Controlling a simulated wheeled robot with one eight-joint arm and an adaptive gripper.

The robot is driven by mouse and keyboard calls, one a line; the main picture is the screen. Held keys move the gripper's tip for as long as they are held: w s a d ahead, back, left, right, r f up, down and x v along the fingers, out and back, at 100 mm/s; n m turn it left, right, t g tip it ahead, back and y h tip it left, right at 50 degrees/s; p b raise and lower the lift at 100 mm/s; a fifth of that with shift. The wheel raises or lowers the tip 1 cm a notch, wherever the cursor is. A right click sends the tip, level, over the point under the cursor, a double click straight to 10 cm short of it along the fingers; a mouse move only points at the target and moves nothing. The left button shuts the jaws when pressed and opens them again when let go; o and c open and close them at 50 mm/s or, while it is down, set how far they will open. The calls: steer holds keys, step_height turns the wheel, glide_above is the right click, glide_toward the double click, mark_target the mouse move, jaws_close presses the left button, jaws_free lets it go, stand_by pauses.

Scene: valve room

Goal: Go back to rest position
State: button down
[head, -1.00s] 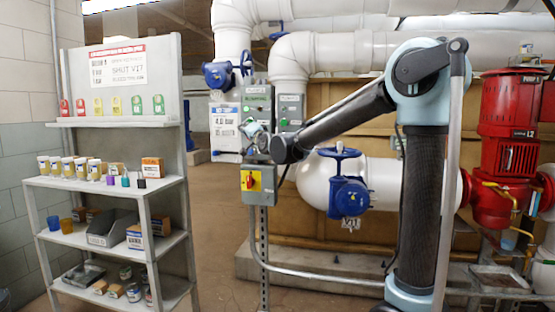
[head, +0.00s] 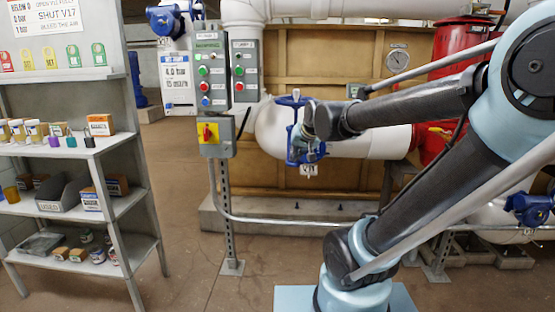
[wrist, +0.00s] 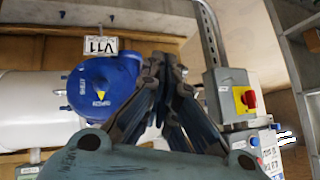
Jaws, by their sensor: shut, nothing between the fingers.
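My gripper (head: 303,150) is at the end of my outstretched arm, in front of the blue valve (head: 295,101) on the white pipe in the head view. It hides part of the valve there; I cannot tell the gap between them. In the wrist view my gripper (wrist: 164,65) shows its dark fingers closed together and empty. In that view the blue valve body (wrist: 108,85) lies just left of the fingers, with a tag reading V11 (wrist: 97,45) above it.
A grey switch box with a red knob on yellow (head: 208,134) stands left of my gripper on a post, below button panels (head: 212,72). A shelf rack (head: 120,140) with small items stands at far left. A red tank (head: 465,62) is behind my arm. Floor between rack and post is clear.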

steer(key=s+d+f+g+h, duration=0.1)
steer(key=s+d+f+g, duration=0.1)
steer(key=s+d+f, duration=0.2)
steer(key=s+d+f+g+h, duration=0.1)
steer(key=s+d+f, duration=0.3)
steer(key=s, duration=0.7)
steer(key=s+d+f+g+h, duration=0.1)
steer(key=s+d+f+g, duration=0.2)
steer(key=s+f, duration=0.4)
steer(key=shift+s+d+f+n, duration=0.3)
steer(key=shift+s+d+f, duration=0.1)
steer(key=shift+d, duration=0.5)
steer(key=shift+w, duration=0.1)
steer(key=shift+w+f, duration=0.2)
steer(key=shift+w, duration=0.15)
